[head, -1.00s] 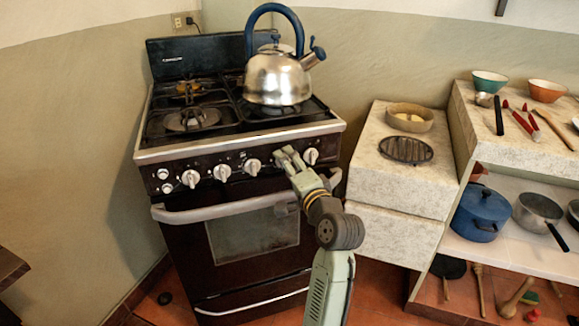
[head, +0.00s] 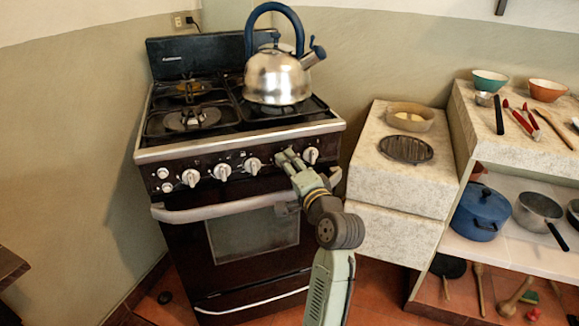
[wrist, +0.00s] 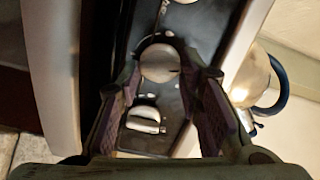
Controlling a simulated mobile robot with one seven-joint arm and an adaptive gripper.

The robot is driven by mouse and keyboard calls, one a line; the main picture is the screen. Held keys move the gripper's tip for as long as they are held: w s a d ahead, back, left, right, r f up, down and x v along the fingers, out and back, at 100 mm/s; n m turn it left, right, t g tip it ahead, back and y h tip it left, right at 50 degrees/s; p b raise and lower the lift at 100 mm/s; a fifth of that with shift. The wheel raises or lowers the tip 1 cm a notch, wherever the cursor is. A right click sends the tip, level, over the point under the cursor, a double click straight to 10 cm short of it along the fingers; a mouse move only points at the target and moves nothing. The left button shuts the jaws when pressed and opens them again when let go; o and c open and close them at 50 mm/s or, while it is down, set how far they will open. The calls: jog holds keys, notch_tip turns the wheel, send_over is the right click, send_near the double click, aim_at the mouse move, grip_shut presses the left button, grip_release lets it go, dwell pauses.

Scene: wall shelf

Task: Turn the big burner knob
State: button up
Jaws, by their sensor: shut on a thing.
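The stove (head: 240,143) has a row of silver-white burner knobs along its dark front panel. My gripper (head: 286,156) is at this panel, between the knob to its left (head: 252,166) and the rightmost knob (head: 311,155). In the wrist view my gripper (wrist: 161,65) has its fingertips on both sides of a round burner knob (wrist: 160,64) and is shut on it. My fingers hide this knob in the head view. The rightmost knob also shows in the wrist view (wrist: 144,120), behind the fingertips and untouched.
A steel kettle (head: 276,78) with a blue handle stands on the right burners. The oven handle bar (head: 225,209) runs below the knobs, close to my gripper. A stone block (head: 404,180) with a round grate stands right of the stove. Open floor shows in front.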

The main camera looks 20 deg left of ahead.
jog(key=n+b, duration=0.1)
jog(key=n, duration=0.5)
jog(key=n+h, duration=0.1)
jog(key=n, duration=0.5)
jog(key=shift+s+a+r+b, duration=0.1)
jog(key=shift+a+r+b, duration=0.05)
jog(key=shift+b, duration=0.25)
jog(key=shift+n, duration=0.3)
jog(key=o, duration=1.2)
jog(key=shift+c, duration=0.2)
